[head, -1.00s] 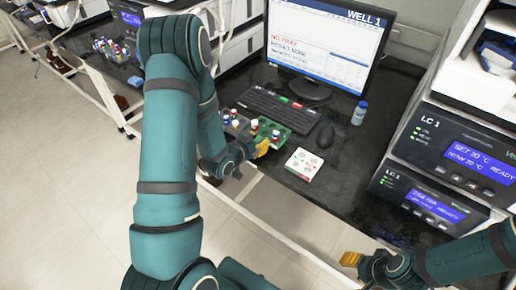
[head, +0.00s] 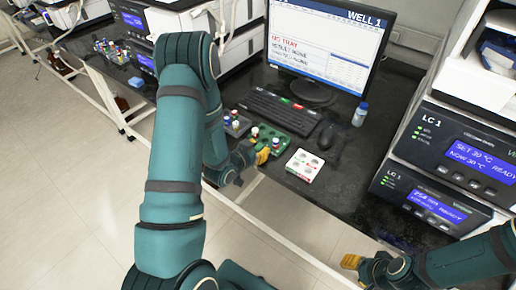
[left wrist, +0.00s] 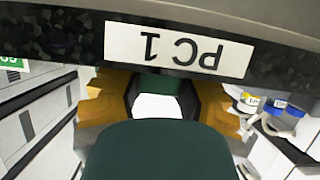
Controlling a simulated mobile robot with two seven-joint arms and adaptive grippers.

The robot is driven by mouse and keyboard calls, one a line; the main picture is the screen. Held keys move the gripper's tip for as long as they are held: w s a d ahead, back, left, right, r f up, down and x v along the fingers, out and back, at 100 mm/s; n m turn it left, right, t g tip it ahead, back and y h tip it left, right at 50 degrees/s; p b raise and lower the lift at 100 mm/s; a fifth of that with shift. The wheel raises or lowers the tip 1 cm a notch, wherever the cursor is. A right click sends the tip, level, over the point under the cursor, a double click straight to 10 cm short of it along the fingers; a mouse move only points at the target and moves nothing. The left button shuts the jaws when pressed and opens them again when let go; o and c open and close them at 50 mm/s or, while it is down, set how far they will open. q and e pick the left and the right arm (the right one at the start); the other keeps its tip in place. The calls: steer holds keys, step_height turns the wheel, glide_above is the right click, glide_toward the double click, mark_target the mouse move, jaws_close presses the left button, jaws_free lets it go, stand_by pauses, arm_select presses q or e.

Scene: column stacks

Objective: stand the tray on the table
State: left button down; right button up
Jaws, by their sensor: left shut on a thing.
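The green tray (head: 300,146) is over the front edge of the dark table (head: 325,195) in the head view, with a few capped vials in it. My left gripper (head: 263,155) is shut on the tray's near side. In the left wrist view, a green piece of the tray (left wrist: 160,83) shows between the yellow fingers of my left gripper (left wrist: 155,100). I cannot tell whether the tray touches the table top. My right gripper (head: 352,262) shows only in part at the lower right, away from the tray, and its opening is not clear.
A white card with round marks (head: 305,165) lies right of the tray. A keyboard (head: 272,108), mouse (head: 326,137) and small bottle (head: 360,114) stand behind. LC 1 instruments (head: 450,150) fill the right side.

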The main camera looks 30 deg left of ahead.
arm_select(q)
steer(key=c, duration=0.6)
jaws_free()
steer(key=shift+s+d+f, duration=0.1)
steer(key=shift+s+f, duration=0.2)
steer(key=shift+f, duration=0.3)
steer(key=shift+r, duration=0.15)
steer(key=shift+w+r+p+v, duration=0.3)
steer(key=shift+r+p+v, duration=1)
steer(key=shift+v, duration=4.7)
steer(key=d+f+n+g+h+p, duration=0.1)
steer(key=d+f+g, duration=0.5)
steer(key=d+f, duration=0.45)
steer(key=s+d+g, duration=0.2)
steer(key=d, duration=0.2)
steer(key=s+d+n+g+h, duration=0.1)
steer(key=s+d+g, duration=0.1)
steer(key=d, duration=0.2)
steer(key=s+d+g, duration=0.2)
steer(key=d, duration=0.2)
steer(key=shift+s+d+f+n+h, duration=0.25)
steer(key=shift+n+h, duration=0.05)
